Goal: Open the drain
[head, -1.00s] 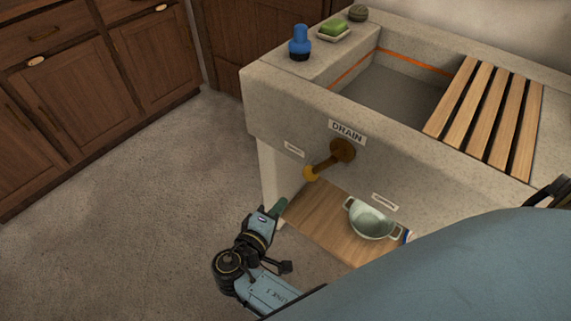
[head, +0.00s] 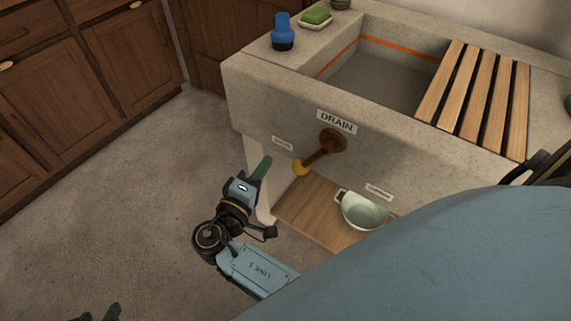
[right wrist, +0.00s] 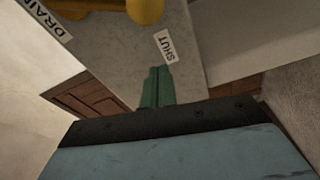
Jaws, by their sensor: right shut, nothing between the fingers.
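The drain lever (head: 318,153) is on the sink's front below the DRAIN sign (head: 337,122). It has a brown round hub and a yellow knob (head: 301,168), and points down-left, near the small left label (head: 283,143). My left gripper (head: 100,313) shows only two separated fingertips at the bottom left edge.
A second small label (head: 379,191), unreadable, is lower right of the lever. A pale two-handled pot (head: 364,212) stands on the wooden shelf (head: 312,212) under the sink (head: 245,95). A blue bottle (head: 283,32) and slatted rack (head: 478,95) are on top. Floor at left is clear.

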